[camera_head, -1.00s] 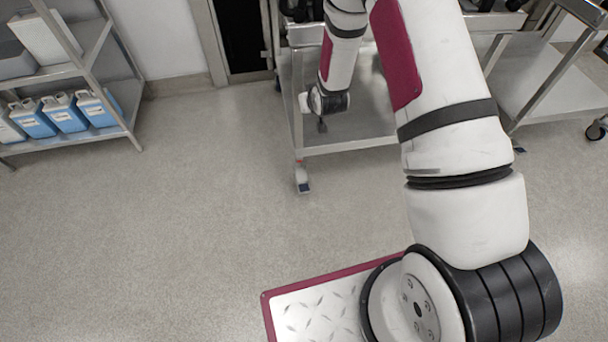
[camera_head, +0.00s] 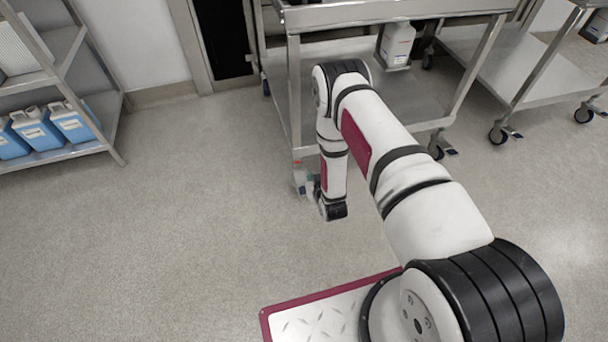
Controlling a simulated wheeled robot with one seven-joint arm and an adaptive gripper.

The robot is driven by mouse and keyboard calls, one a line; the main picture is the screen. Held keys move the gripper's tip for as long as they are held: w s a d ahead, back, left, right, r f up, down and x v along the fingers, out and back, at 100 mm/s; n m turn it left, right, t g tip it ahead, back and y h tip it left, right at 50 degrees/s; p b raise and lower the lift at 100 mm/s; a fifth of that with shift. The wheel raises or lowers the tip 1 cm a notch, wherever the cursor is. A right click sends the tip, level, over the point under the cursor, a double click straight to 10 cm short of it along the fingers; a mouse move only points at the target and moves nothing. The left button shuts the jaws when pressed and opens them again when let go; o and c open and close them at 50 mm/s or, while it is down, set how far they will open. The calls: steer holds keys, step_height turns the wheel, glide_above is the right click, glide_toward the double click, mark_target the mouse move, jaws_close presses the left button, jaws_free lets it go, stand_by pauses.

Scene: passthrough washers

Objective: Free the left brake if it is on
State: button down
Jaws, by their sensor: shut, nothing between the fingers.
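The trolley (camera_head: 388,12) stands ahead of me. Its near left caster (camera_head: 299,182) is at the foot of the near left leg, with a small red mark above it. The brake pedal there is small and partly covered by my arm's end, so I cannot tell whether it is up or down. My wrist (camera_head: 333,210) hangs low, just right of that caster. I cannot make out my gripper's fingers; they seem hidden by the wrist. I cannot tell whether anything touches the pedal.
The near right caster (camera_head: 437,150) is right of my arm. A second trolley (camera_head: 545,80) stands at the right. A rack with blue canisters (camera_head: 72,122) is at the left. The floor between rack and trolley is clear.

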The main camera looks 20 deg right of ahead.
steer(key=b, duration=0.5)
glide_above(304, 178)
steer(key=f, duration=0.5)
steer(key=shift+s+f, duration=0.4)
steer(key=shift+w+f+b, duration=0.2)
steer(key=shift+f+b, duration=0.5)
steer(key=shift+f, duration=0.4)
steer(key=shift+w+f+b, duration=0.2)
steer(key=shift+f+b, duration=0.15)
steer(key=shift+f, duration=0.3)
